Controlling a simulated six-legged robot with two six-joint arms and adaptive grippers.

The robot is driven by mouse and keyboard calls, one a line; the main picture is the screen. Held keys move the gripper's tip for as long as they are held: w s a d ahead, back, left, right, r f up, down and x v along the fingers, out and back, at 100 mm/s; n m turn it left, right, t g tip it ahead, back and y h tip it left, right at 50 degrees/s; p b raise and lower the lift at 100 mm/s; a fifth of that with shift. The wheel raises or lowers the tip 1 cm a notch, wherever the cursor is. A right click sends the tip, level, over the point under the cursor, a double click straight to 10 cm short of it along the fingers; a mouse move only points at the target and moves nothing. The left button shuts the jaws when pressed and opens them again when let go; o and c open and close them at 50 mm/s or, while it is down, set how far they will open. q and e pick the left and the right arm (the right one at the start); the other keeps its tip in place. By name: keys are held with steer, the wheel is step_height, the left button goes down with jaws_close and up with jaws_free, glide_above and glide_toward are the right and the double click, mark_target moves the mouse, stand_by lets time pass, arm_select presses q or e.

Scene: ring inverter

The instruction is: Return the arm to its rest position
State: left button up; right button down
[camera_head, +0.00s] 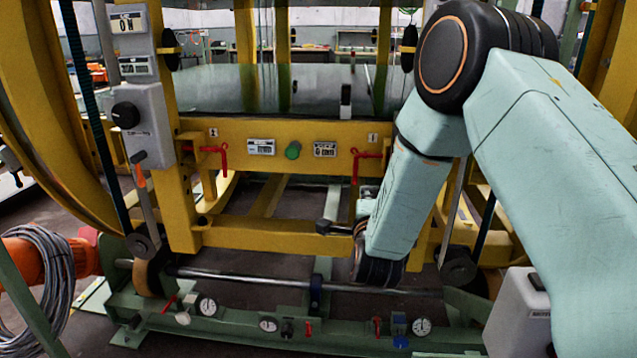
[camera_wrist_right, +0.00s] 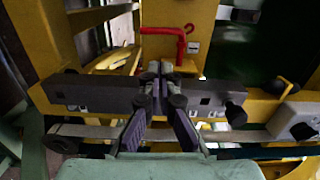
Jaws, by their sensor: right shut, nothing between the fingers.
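My right arm (camera_head: 545,150) is pale green and comes in from the right in the head view, bent down in front of the yellow frame. My right gripper (camera_head: 328,228) is small and partly hidden by my own wrist, in front of the lower yellow beam. In the right wrist view my right gripper (camera_wrist_right: 160,80) has its fingers together, with nothing between them. A red valve handle (camera_wrist_right: 172,42) lies beyond the fingertips in that view. My left gripper is not in view.
The yellow machine frame (camera_head: 240,233) stands close ahead, with red handles (camera_head: 214,155), a green button (camera_head: 292,150) and a grey control box (camera_head: 146,122). A green base (camera_head: 255,336) with gauges runs along the front. Coiled cable (camera_head: 38,283) hangs at the left.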

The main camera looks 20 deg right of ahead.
steer(key=s+a+f+n+g+y+p, duration=0.1)
steer(key=s+a+f+n+g+y, duration=0.3)
steer(key=s+f+n, duration=0.4)
steer(key=s+a+f+n+g+y+p, duration=0.1)
steer(key=s+a+f+n+g+y, duration=0.3)
steer(key=f+n, duration=0.5)
arm_select(q)
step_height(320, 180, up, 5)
steer(key=p, duration=0.3)
arm_select(e)
steer(key=s+a+f+n+g, duration=0.2)
steer(key=s+f, duration=0.1)
steer(key=s, duration=0.7)
steer(key=s+a+f+n+g, duration=0.2)
steer(key=s+f+g, duration=0.1)
steer(key=s, duration=0.7)
steer(key=s+a+f+n+g, duration=0.2)
steer(key=s+f, duration=0.1)
steer(key=s, duration=0.7)
steer(key=shift+a+g, duration=0.4)
steer(key=shift+w, duration=0.1)
